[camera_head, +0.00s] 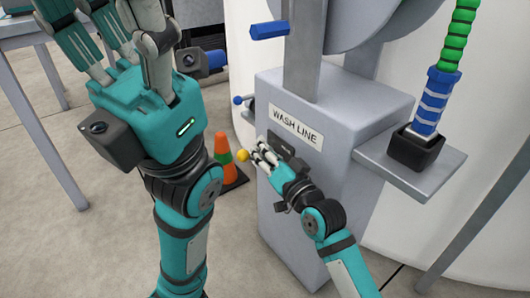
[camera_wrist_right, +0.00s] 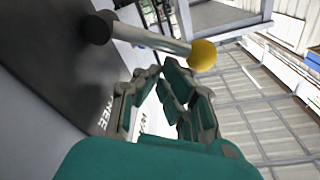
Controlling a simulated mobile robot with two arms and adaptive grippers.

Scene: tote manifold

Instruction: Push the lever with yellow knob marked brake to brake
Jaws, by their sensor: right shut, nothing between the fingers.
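The lever's yellow knob (camera_head: 243,155) shows at the left side of the grey wash line cabinet (camera_head: 340,150). In the right wrist view the yellow knob (camera_wrist_right: 204,54) ends a grey rod (camera_wrist_right: 150,38) that runs from a dark pivot (camera_wrist_right: 97,27). My right gripper (camera_head: 262,153) is shut and empty, its fingers close beside the knob. In the right wrist view its fingertips (camera_wrist_right: 163,80) lie just below the rod; I cannot tell whether they touch. My left gripper (camera_head: 118,32) is raised at the left, fingers apart and empty, tips partly cut off. No brake mark is readable.
A blue-ended lever (camera_head: 238,100) sticks out above the knob. A side shelf (camera_head: 420,165) holds a black block with a blue and green handle. A table (camera_head: 30,28) stands at the far left.

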